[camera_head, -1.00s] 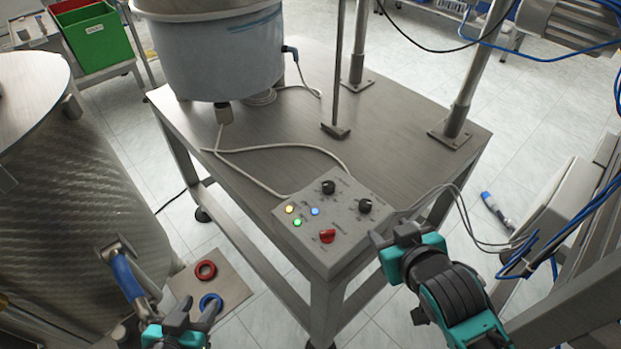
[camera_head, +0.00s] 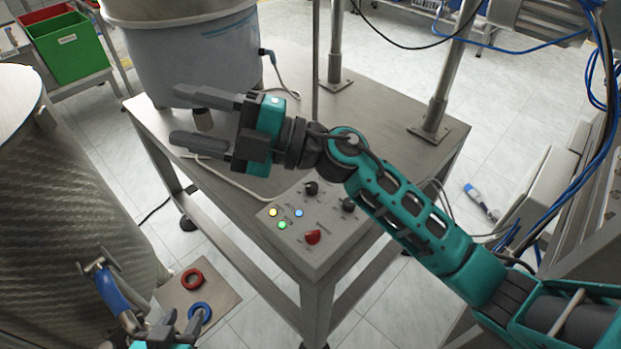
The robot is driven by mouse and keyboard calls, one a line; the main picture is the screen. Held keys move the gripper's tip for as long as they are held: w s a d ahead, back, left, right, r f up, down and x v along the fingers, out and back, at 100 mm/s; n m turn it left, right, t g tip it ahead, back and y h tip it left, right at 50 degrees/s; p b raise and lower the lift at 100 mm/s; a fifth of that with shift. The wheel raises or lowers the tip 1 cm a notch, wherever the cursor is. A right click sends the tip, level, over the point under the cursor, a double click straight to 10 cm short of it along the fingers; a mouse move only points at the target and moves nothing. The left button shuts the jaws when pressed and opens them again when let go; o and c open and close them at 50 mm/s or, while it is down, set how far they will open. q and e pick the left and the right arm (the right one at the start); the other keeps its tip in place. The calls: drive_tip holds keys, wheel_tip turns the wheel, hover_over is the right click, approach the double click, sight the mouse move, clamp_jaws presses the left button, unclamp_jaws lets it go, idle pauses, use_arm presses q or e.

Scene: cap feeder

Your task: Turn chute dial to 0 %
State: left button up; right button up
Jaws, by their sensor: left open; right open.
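The grey control box (camera_head: 325,262) sits on the front corner of the steel table. It has two black dials, one at the upper left (camera_head: 311,188) and one at the right (camera_head: 348,205), and a red knob (camera_head: 313,236). Their labels are too small to read, so I cannot tell which is the chute dial or its setting. My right gripper (camera_head: 180,118) is open and empty, above the table left of the box, fingers pointing left. My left gripper (camera_head: 182,322) is open at the bottom edge, partly cut off.
A large drum (camera_head: 195,55) stands on the table (camera_head: 385,120) behind my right gripper. Metal posts (camera_head: 436,95) rise at the back. A white cable runs behind the box. A ribbed metal vessel (camera_head: 75,200) stands at the left, near red and blue rings on a plate.

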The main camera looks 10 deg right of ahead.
wheel_tip(320, 180, down, 4)
drive_tip(key=s+a+n+g+h, duration=0.1)
drive_tip(key=a+n+g+h, duration=0.1)
drive_tip(key=n+g+h, duration=0.3)
drive_tip(key=h, duration=1.5)
approach(312, 185)
drive_tip(key=f, duration=0.8)
drive_tip(key=shift+w+a+f+b, duration=0.1)
drive_tip(key=shift+a+f+b, duration=0.15)
drive_tip(key=shift+b, duration=0.15)
drive_tip(key=shift+c, duration=0.5)
drive_tip(key=shift+d, duration=0.1)
clamp_jaws()
